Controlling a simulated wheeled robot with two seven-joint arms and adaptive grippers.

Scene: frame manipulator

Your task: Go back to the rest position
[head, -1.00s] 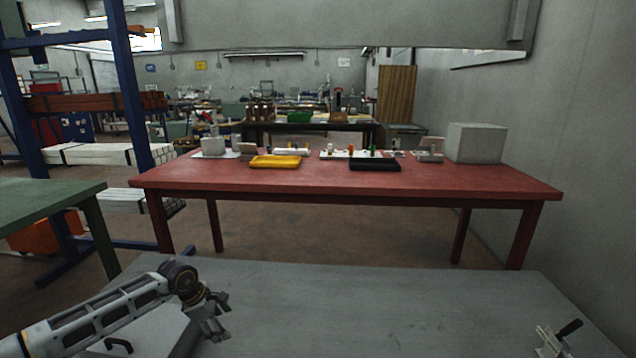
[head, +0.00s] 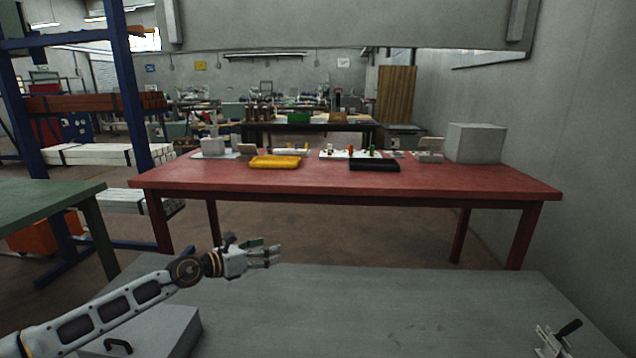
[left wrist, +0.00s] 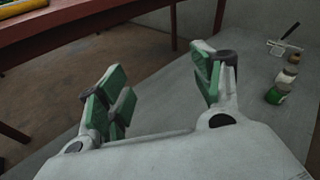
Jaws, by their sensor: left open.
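My left gripper (head: 264,255) is above the far left part of the grey table (head: 400,310) in the head view, pointing right, with nothing between its fingers. Its green-padded fingers are spread apart in the left wrist view (left wrist: 165,95). My left arm reaches in from the lower left, passing over a grey box with a black handle. My right gripper is not in either view.
A clamp-like tool (head: 556,340) lies at the table's right; the left wrist view also shows two small jars (left wrist: 283,85). Beyond stands a red table (head: 300,182) with a yellow tray (head: 275,162) and a black tray (head: 374,165). The grey table's middle is clear.

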